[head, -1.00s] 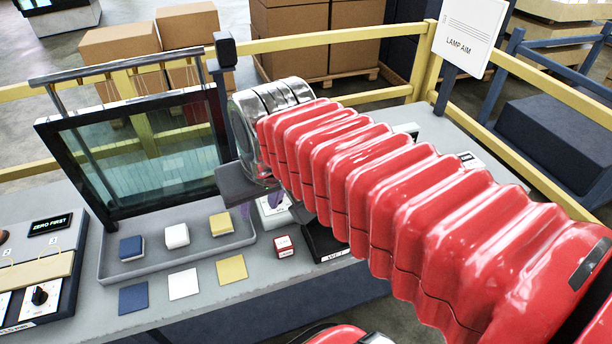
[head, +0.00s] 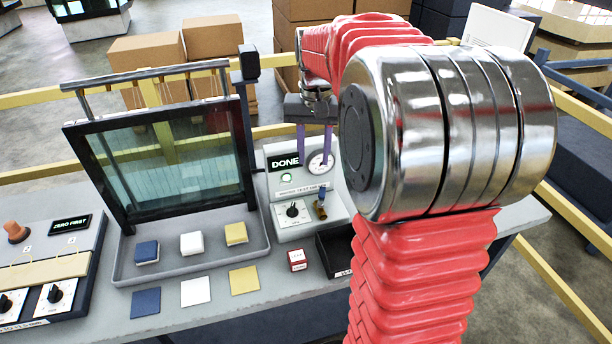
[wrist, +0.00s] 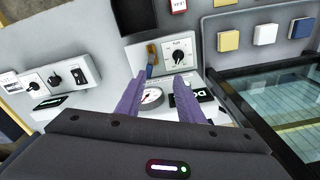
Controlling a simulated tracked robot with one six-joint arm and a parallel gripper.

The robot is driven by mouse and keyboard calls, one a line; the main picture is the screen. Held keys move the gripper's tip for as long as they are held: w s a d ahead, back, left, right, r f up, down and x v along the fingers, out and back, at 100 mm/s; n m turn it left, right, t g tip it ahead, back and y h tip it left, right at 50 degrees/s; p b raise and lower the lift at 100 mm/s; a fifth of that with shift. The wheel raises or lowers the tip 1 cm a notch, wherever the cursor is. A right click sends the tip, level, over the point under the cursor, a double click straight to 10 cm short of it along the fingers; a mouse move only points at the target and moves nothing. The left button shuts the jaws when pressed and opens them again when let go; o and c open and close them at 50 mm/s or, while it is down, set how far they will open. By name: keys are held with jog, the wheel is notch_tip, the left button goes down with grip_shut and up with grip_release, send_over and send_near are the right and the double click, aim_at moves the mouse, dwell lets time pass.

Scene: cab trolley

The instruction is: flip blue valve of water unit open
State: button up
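The water unit (head: 284,219) is a pale box at the back of the table with a sign reading DONE, a lit green lamp, a round gauge and a dial. Its valve (head: 320,209) is brass with a short blue handle (head: 322,192) rising from it, right of the dial; the valve also shows in the wrist view (wrist: 151,54). My gripper (head: 314,156) is above the unit's back part, purple fingers apart and empty, behind the valve. In the wrist view my gripper (wrist: 160,82) has the gauge (wrist: 152,97) between its fingers, with the valve beyond the tips.
A glass panel in a black frame (head: 180,209) stands left of the unit over a grey tray (head: 262,243) with blue, white and yellow blocks. A small red box (head: 297,260) and a black bin (head: 336,262) are in front of the unit. Yellow rails (head: 30,174) run behind.

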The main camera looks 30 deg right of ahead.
jog(key=m, duration=0.1)
send_over(322, 197)
notch_tip(322, 197, down, 2)
jog(key=shift+w+f+g, duration=0.1)
jog(key=shift+g, duration=0.2)
notch_tip(322, 197, down, 14)
jog(key=shift+r, duration=0.1)
dwell(0.5)
jog(key=shift+c, duration=0.3)
grip_shut()
